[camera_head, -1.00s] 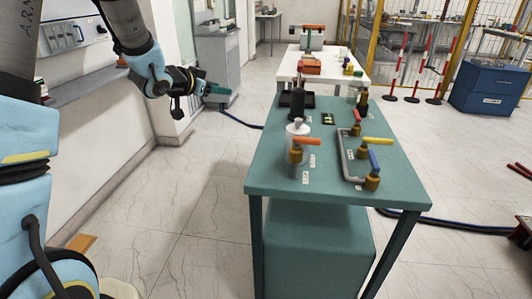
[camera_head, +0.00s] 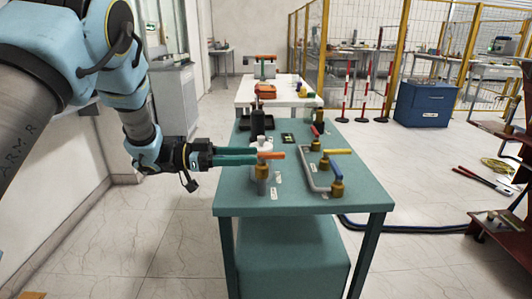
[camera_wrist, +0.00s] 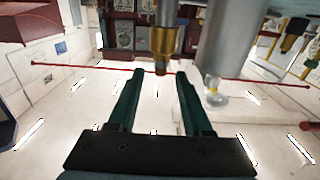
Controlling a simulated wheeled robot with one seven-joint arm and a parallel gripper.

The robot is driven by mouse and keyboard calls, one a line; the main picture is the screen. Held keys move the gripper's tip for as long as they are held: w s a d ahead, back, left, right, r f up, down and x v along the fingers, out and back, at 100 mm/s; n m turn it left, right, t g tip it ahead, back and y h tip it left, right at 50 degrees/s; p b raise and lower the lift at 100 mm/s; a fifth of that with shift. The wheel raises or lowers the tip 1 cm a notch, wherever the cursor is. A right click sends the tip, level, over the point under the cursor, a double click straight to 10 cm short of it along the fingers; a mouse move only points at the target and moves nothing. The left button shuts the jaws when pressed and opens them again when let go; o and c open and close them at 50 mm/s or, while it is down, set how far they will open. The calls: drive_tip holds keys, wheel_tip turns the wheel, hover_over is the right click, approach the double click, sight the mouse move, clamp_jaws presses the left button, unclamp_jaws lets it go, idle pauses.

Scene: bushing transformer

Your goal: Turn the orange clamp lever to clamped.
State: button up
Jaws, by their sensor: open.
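An orange lever (camera_head: 271,155) sits on a brass valve body (camera_head: 263,172) at the near left of the green table. It points to the right in the head view. My gripper (camera_head: 256,156) reaches in from the left, its green fingers level and open, with the tips close to the lever's left end. Contact cannot be told. In the wrist view my gripper (camera_wrist: 158,74) is open and empty, and a brass fitting (camera_wrist: 163,43) stands just beyond and between the tips. The lever's handle is not clear there. Another orange handle (camera_head: 264,57) tops a device on the white table.
A grey pipe (camera_head: 307,178) with yellow (camera_head: 341,152), red and blue levers stands on the green table (camera_head: 238,197), right of the orange lever. A white cylinder stands just behind the lever.

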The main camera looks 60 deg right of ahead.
sight(269, 153)
drive_tip(key=p+x, duration=0.1)
drive_tip(key=x, duration=0.4)
drive_tip(key=shift+s+d, duration=0.25)
drive_tip(key=shift+s, duration=0.05)
drive_tip(key=shift+c, duration=0.2)
clamp_jaws()
